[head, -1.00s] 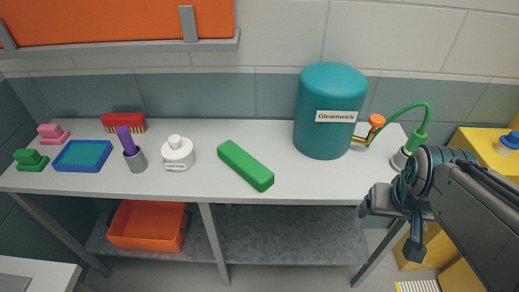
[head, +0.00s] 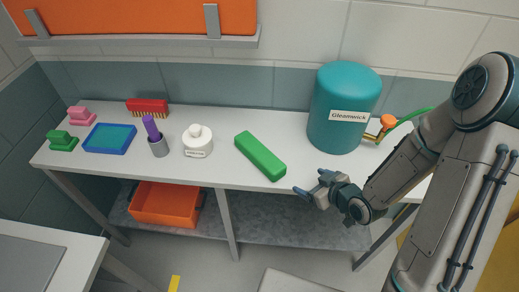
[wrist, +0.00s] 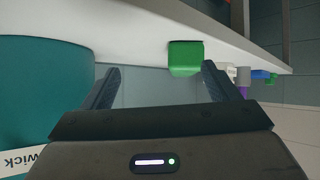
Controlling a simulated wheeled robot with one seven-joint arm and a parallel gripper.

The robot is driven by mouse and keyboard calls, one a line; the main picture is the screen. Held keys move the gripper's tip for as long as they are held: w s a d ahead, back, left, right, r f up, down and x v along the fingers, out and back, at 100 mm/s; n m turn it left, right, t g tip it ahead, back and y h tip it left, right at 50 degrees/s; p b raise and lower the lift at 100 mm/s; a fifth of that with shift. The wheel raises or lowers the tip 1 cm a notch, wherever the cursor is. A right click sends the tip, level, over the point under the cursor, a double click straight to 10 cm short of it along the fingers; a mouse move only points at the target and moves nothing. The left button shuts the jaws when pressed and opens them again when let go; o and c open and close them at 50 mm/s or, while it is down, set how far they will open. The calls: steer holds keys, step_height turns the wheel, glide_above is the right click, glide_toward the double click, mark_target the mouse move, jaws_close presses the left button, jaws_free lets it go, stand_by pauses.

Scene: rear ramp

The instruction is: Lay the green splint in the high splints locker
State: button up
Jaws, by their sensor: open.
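The green splint (head: 260,156) is a long green block lying on the white bench top, left of the teal tank. My gripper (head: 314,186) is open and empty, at the bench's front edge, to the right of the splint and apart from it. In the wrist view the splint (wrist: 185,57) shows end-on, beyond and between the two open fingers (wrist: 160,85). An orange locker (head: 140,15) hangs on the wall at the upper left, cut off by the frame. I cannot tell whether it is the splints locker.
The teal Gleamwick tank (head: 345,108) stands just right of the splint, with a green hose behind my arm. An orange bin (head: 165,203) sits on the lower shelf.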

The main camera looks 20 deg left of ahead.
mark_target(280, 172)
steer(key=a+y+b, duration=0.1)
steer(key=b, duration=0.2)
steer(key=a+y+b, duration=0.1)
steer(key=a+b, duration=0.1)
steer(key=b, duration=0.1)
steer(key=a+b, duration=0.2)
steer(key=b, duration=0.1)
steer(key=shift+s+a+f+y, duration=0.2)
steer(key=shift+s+f+y, duration=0.1)
steer(key=shift+s+y, duration=0.1)
steer(key=shift+a+b, duration=0.1)
steer(key=shift+b, duration=0.45)
steer(key=x, duration=0.5)
steer(key=shift+w+a+r, duration=0.1)
steer(key=shift+w+a, duration=0.1)
steer(key=shift+p+x, duration=0.85)
steer(key=shift+x, duration=1.9)
steer(key=shift+w+d, duration=0.15)
steer(key=shift+d, duration=0.05)
steer(key=c, duration=1.2)
